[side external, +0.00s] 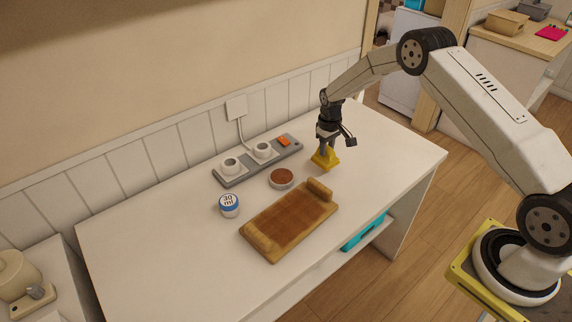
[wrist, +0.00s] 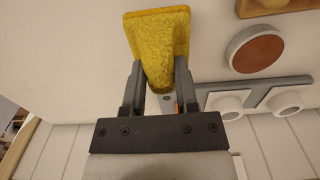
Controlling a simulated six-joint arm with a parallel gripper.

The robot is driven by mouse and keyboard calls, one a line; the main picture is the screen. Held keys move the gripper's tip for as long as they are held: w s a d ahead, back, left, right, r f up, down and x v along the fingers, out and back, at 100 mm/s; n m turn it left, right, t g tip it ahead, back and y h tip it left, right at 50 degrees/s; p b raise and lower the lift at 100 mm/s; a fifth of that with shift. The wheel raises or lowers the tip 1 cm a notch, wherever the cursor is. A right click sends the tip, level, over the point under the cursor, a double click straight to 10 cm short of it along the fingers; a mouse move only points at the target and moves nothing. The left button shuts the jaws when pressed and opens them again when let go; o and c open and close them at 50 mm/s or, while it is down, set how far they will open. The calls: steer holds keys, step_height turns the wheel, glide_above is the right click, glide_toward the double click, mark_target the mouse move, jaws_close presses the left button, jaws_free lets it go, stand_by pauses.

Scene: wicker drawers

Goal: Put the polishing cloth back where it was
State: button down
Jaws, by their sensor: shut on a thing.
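The polishing cloth looks to be the yellow piece (side external: 322,161) at the back right part of the white table. My gripper (side external: 327,146) is above it, pointing down, with its jaws shut on its narrow upper part. In the wrist view the yellow cloth (wrist: 158,25) sits between the two fingers of my gripper (wrist: 160,75) and spreads out wider beyond them. I cannot tell whether its lower edge touches the table or hangs just above it. The cloth's original place is not marked in these views.
Left of the cloth are a round brown-topped dish (side external: 281,178) and a grey tray (side external: 236,181) with two white cups and an orange piece (side external: 284,141). A turquoise bin (side external: 364,232) is below. The table's right end is clear.

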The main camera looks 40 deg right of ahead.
steer(key=shift+w+f, duration=0.2)
steer(key=shift+f, duration=1.55)
steer(key=shift+c, duration=1.8)
jaws_free()
steer(key=shift+f, duration=0.1)
step_height(320, 180, up, 12)
steer(key=shift+r, duration=0.15)
